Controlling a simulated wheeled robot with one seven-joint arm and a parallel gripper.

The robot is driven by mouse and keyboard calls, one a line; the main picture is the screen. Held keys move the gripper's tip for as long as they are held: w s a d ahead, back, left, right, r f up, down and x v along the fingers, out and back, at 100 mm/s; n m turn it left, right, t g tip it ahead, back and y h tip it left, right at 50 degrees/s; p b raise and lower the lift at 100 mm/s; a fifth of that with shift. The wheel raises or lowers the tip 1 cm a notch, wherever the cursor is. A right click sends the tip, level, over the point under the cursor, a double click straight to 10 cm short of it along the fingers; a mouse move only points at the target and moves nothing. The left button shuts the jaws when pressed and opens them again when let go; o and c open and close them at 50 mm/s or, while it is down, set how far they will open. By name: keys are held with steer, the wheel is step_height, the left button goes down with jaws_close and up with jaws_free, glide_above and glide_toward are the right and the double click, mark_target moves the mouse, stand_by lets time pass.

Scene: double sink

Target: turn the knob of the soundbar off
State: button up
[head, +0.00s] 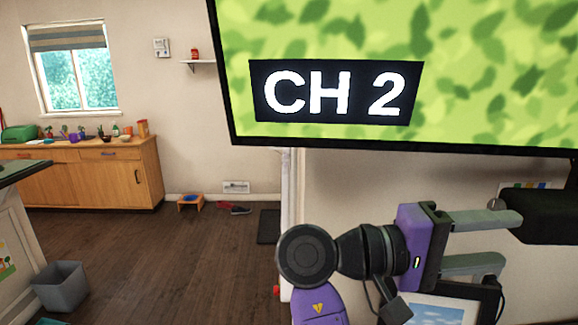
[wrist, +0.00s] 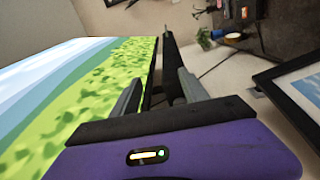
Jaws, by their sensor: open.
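The soundbar appears to be the black bar (head: 548,216) below the television at the right edge of the head view. In the wrist view a long dark bar (wrist: 170,62), likely the soundbar, runs away between my fingers. My gripper (head: 510,241) is open and empty, its fingers pointing right. Its upper finger overlaps the bar's left end in the head view; I cannot tell if they touch. The open fingers also frame the bar in the wrist view (wrist: 157,82). I cannot make out the knob clearly; my gripper may hide it.
The television (head: 330,75) reads "CH 2" and hangs just above my gripper. A framed picture (head: 450,308) stands close below it; it also shows at the right of the wrist view (wrist: 300,88). Open wooden floor (head: 170,250) lies to the left, with a grey bin (head: 62,288).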

steer(key=w+a+f+n+t+y, duration=0.2)
steer(key=w+n+t, duration=0.1)
steer(key=w+t, duration=0.35)
steer(key=w+a+f+n+t+y, duration=0.1)
steer(key=w+f+n+t, duration=0.15)
steer(key=w+t, duration=0.35)
steer(key=s+a+f+n+t+y+b, duration=0.1)
steer(key=s+a+f+n+t+y, duration=0.2)
steer(key=f+y, duration=0.35)
steer(key=s+a+f+n+t+y+b, duration=0.1)
steer(key=a+f+n+t+y, duration=0.1)
steer(key=a+f+t+y, duration=0.35)
steer(key=s+a+f+m+g+y, duration=0.15)
steer(key=s+f+y, duration=0.45)
steer(key=s+f, duration=0.65)
steer(key=s+d+f+m+g+b, duration=0.1)
steer(key=s+d+m, duration=0.1)
steer(key=s, duration=0.7)
steer(key=s+d+f+m+g+h+b, duration=0.1)
steer(key=s+f+m, duration=0.1)
steer(key=s, duration=0.7)
steer(key=s+d+f+m+g+h, duration=0.1)
steer(key=s+d+f+m+g, duration=0.1)
steer(key=s, duration=0.7)
steer(key=shift+d+f+m+b, duration=0.15)
steer(key=shift+d+m+b, duration=0.25)
steer(key=shift+m, duration=0.5)
steer(key=shift+c, duration=0.2)
